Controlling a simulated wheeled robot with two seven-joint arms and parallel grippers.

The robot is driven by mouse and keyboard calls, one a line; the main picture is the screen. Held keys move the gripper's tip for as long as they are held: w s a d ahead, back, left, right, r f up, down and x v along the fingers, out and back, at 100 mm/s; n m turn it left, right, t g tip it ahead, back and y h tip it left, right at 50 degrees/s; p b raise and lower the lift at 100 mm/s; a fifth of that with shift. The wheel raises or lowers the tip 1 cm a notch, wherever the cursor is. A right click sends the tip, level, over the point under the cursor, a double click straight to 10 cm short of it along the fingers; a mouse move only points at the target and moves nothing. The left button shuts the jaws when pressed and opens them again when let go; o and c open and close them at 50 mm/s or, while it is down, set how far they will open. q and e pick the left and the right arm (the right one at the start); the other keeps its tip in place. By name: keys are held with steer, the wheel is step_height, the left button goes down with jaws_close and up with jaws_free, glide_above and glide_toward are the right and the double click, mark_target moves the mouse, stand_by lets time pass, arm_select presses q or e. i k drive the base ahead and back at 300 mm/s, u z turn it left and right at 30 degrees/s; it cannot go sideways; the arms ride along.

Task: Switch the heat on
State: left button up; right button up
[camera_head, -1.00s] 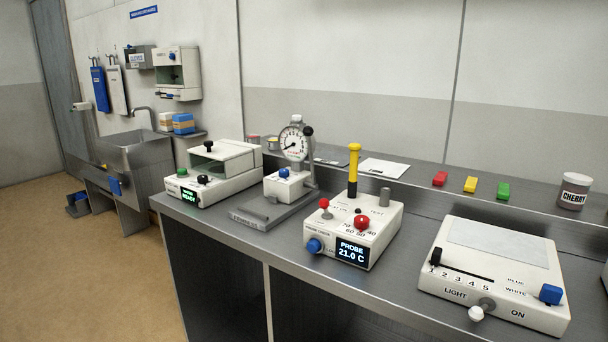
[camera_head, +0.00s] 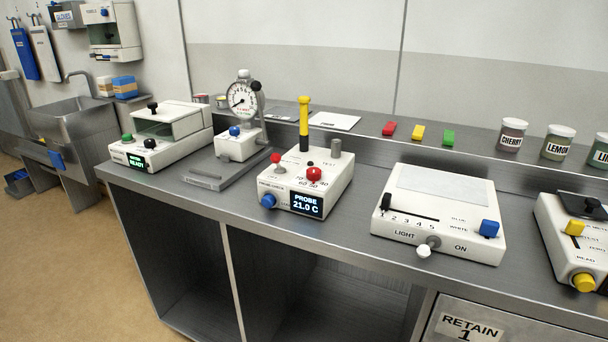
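No control with a readable heat label shows. A white device (camera_head: 308,183) on the bench has a dark display (camera_head: 306,204) reading "PROBE 21.0 C". On it are a red knob (camera_head: 314,173) beside small numbers, a red-tipped lever (camera_head: 277,159), a blue knob (camera_head: 268,201) on its front and a yellow-and-black upright handle (camera_head: 304,122). Which way the lever points in its travel is too small to tell. Neither of my grippers is in view.
On the steel bench (camera_head: 358,246), a light box (camera_head: 440,212) stands right of the device, and a dial gauge (camera_head: 241,110) and a unit reading "READY" (camera_head: 160,139) stand left. A white unit with yellow knobs (camera_head: 580,240) is at the right edge. Jars (camera_head: 511,135) stand on the back ledge.

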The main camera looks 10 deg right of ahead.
mark_target(276, 158)
steer(key=z, duration=1.8)
steer(key=k, duration=0.85)
steer(key=u, duration=1.75)
steer(key=i, duration=0.5)
steer(key=u, duration=0.05)
